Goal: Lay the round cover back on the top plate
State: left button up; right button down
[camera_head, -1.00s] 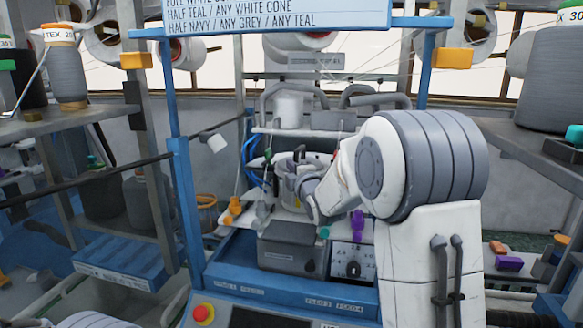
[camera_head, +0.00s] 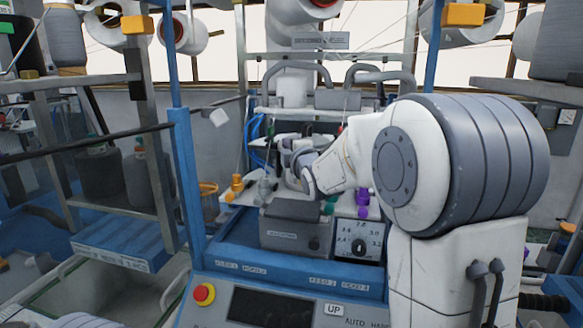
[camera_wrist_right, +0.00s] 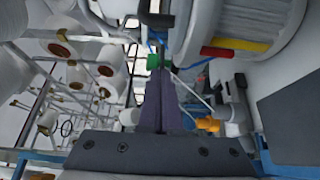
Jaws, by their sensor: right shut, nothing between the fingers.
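My right gripper (camera_head: 297,160) reaches from the right over the middle of the knitting machine. In the right wrist view its two dark fingers (camera_wrist_right: 163,100) lie together, empty. A large round white part with a ribbed inside (camera_wrist_right: 255,20) is at the upper right of that view, beside the fingers and apart from them. I cannot tell whether it is the round cover. In the head view a pale plate (camera_head: 240,198) shows beside the gripper, with small coloured parts on it. My arm and gripper hide much of the machine's centre, and I cannot make out the cover there.
A grey box (camera_head: 290,232) and a dial panel (camera_head: 360,240) stand at the machine's front. Blue posts (camera_head: 185,190) frame it. A red stop button (camera_head: 204,294) is on the front panel. In the wrist view, yarn cones (camera_wrist_right: 70,75) on a rack fill the left.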

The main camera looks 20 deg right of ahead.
jog(key=s+b, duration=0.3)
jog(key=s, duration=0.5)
jog(key=m+y+p, duration=0.1)
jog(key=m+p, duration=0.8)
jog(key=m, duration=2.6)
send_near(315, 144)
jog(key=shift+w+r, duration=0.15)
jog(key=shift+r, duration=0.75)
jog(key=shift+d, duration=0.1)
jog(key=shift+w, duration=0.3)
jog(key=w+p, duration=0.1)
jog(key=w, duration=0.3)
jog(key=w+p, duration=0.2)
jog(key=w, duration=0.2)
jog(key=shift+d+r+p, duration=0.1)
jog(key=shift+d+p, duration=0.05)
jog(key=shift+p, duration=0.15)
jog(key=shift+w, duration=0.7)
pick_arm(q)
notch_tip(315, 144, up, 9)
jog(key=shift+d, duration=0.15)
